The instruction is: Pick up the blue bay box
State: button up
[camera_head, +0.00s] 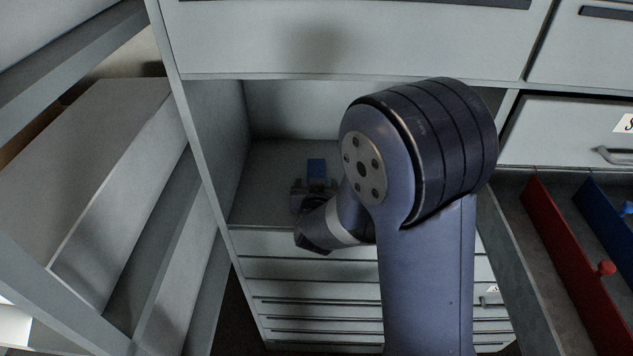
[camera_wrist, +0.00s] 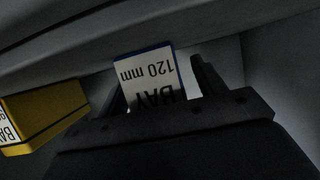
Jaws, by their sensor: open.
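The blue bay box (camera_head: 316,168) stands in the open bay of the cabinet, just beyond my gripper (camera_head: 313,188). In the wrist view the box (camera_wrist: 147,68) shows a white label reading "BAY 120 mm", upside down, with a blue edge along its top. In that view my gripper (camera_wrist: 160,80) is open, with one dark finger on each side of the label. I cannot tell whether either finger touches the box. The lower part of the box is hidden behind the gripper body.
A yellow box (camera_wrist: 48,112) with a white label is left of the gripper in the wrist view. The bay's left wall (camera_head: 218,125) and the drawer front above (camera_head: 350,40) bound the space. At right, an open drawer holds a red divider (camera_head: 575,265) and a blue one (camera_head: 606,205).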

jog(key=shift+c, duration=0.2)
grip_shut()
dwell(0.5)
